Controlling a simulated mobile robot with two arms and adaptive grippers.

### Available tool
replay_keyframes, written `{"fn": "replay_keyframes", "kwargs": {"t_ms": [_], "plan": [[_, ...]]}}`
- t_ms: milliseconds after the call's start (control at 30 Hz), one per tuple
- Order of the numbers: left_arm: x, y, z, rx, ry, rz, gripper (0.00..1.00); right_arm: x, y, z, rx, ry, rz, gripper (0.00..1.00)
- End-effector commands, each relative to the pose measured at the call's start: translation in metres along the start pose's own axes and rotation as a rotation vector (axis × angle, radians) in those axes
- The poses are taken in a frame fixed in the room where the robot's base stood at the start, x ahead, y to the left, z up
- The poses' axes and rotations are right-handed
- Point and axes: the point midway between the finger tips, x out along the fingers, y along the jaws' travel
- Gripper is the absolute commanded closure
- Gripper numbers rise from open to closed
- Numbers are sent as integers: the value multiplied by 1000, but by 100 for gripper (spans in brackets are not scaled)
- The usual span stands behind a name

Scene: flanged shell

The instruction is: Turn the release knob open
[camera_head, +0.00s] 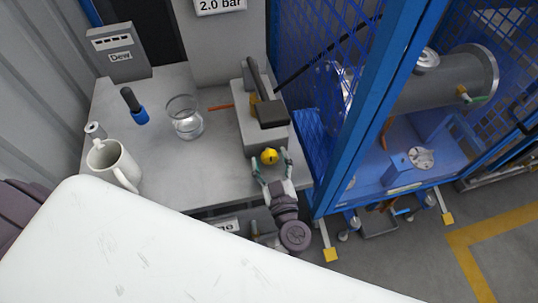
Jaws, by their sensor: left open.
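A round yellow knob (269,157) with a small dark mark sits at the front of a grey block device (252,133) on the grey bench. I take it to be the release knob. My left gripper (271,163) is open at the bench's front edge. Its two green-tipped fingers stand on either side of the knob, one left and one right. I cannot tell whether they touch it. My right gripper is not in view.
The grey bench (155,165) holds a white mug (112,163), a glass beaker (185,122) and a blue-and-black handled tool (134,106). A blue mesh cage (377,105) stands close on the right. A dark lever (267,108) tops the block.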

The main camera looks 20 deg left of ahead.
Motion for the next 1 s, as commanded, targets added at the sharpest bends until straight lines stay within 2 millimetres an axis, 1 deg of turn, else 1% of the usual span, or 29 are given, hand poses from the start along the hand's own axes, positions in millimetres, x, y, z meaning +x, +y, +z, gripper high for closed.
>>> {"fn": "replay_keyframes", "kwargs": {"t_ms": [133,367,400,500,767,1000], "plan": [[0,0,0,0,0,0,31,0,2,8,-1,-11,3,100],[0,0,0,0,0,0,69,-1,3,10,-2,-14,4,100],[0,0,0,0,0,0,76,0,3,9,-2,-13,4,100],[0,0,0,0,0,1,91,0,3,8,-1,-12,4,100],[0,0,1,-34,-2,1,91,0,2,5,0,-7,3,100],[-1,-2,1,-168,-3,-2,91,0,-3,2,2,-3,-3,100]]}}
